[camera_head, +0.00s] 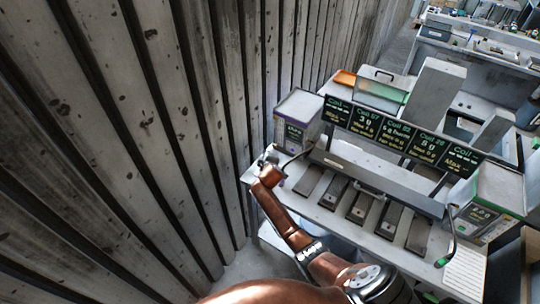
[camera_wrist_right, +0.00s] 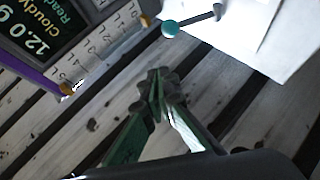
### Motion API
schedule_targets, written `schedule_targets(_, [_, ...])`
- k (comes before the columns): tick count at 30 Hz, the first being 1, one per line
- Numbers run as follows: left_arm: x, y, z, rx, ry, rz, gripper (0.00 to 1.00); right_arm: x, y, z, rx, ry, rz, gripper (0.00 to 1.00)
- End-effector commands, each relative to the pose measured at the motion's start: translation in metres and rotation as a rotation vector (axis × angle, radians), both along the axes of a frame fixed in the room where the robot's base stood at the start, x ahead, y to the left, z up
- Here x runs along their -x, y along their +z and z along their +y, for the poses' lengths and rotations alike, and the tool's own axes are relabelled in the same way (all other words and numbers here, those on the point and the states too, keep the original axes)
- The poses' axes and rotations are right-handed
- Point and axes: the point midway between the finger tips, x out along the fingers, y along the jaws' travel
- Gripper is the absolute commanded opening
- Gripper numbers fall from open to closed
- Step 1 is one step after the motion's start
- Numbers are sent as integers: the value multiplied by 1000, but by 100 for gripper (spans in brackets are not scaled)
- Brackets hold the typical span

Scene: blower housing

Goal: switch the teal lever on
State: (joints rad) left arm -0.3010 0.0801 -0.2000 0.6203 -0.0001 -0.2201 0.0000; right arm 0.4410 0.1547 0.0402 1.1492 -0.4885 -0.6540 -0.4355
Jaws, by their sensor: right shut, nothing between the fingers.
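The teal lever shows in the right wrist view as a teal ball knob (camera_wrist_right: 170,29) on a short dark rod, over a white surface. My right gripper (camera_wrist_right: 158,82) is shut and empty, its fingertips below the knob in that view and apart from it in the picture. In the head view my right arm reaches up from the bottom, and its gripper (camera_head: 268,158) is at the left end of the bench, below the left box (camera_head: 297,118). A dark rod shows beside the gripper there; its teal knob cannot be made out. My left gripper is not in view.
A grey slatted wall (camera_head: 130,130) stands close left of the bench. Dark display panels (camera_head: 370,123) stand behind a row of dark slots. The right box (camera_head: 490,205) has a green-tipped lever (camera_head: 443,261). A display reading "Cloudy" (camera_wrist_right: 40,35) is near the gripper.

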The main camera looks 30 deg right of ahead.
Motion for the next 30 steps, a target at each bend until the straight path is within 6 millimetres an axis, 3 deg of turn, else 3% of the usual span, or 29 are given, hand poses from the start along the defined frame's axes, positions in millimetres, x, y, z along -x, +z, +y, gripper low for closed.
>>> schedule_targets(9, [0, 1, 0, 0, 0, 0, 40, 42, 28, 12, -2, 0, 4, 0])
schedule_targets(15, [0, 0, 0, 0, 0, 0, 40, 61, 43, 18, -2, 0, 4, 0])
schedule_targets(30, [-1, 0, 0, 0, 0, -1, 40, 68, 49, 20, -1, 0, 6, 0])
